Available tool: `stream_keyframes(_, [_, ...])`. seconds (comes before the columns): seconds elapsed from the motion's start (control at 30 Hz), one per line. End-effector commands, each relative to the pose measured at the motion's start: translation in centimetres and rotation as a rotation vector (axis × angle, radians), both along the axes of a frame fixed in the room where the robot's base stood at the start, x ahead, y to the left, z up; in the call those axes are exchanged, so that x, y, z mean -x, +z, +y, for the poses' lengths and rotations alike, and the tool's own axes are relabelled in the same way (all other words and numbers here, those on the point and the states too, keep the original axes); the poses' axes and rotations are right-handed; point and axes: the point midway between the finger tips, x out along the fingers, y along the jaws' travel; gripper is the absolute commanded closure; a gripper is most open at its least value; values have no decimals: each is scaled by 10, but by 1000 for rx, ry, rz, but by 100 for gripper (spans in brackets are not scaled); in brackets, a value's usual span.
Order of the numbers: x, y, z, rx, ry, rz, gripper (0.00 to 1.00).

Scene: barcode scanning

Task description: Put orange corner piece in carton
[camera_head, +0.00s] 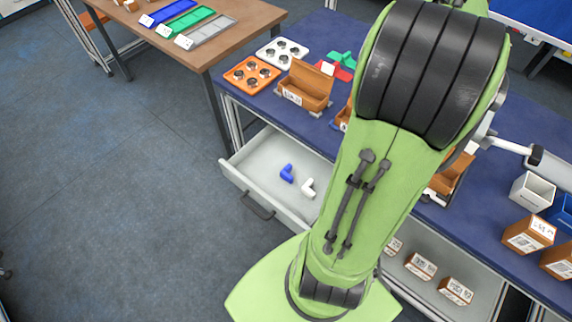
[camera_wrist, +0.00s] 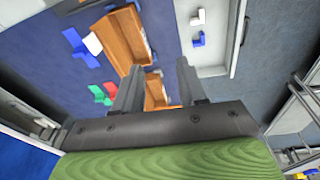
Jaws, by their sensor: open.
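I cannot make out an orange corner piece in either view. An open brown carton (camera_head: 305,88) with a raised flap stands on the blue table. Open brown cartons also show in the wrist view, a larger one (camera_wrist: 118,42) and a smaller one (camera_wrist: 155,88) partly behind my fingers. My gripper (camera_wrist: 158,65) is open, with nothing seen between its fingers, and points toward the table and cartons. In the head view my arm hides the gripper and much of the table.
An open drawer (camera_head: 262,165) holds a blue corner piece (camera_head: 287,173) and a white one (camera_head: 308,188). Red and green pieces (camera_head: 341,66) lie behind the carton. An orange tray (camera_head: 250,75) and a white tray (camera_head: 281,52) stand left. Small boxes (camera_head: 528,233) stand right.

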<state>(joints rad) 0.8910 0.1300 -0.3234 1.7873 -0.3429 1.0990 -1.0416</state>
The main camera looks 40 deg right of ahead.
Motion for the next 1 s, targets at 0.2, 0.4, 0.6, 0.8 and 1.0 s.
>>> stream_keyframes(0.2, [-44,32,202,-27,-43,-206,59])
stream_keyframes(0.4, [3,15,293,-87,-100,-327,59])
stream_keyframes(0.6, [15,7,304,-106,-130,-353,59])
stream_keyframes(0.8, [14,8,303,-105,-130,-352,59])
stream_keyframes(1.0, [14,8,303,-105,-129,-352,59])
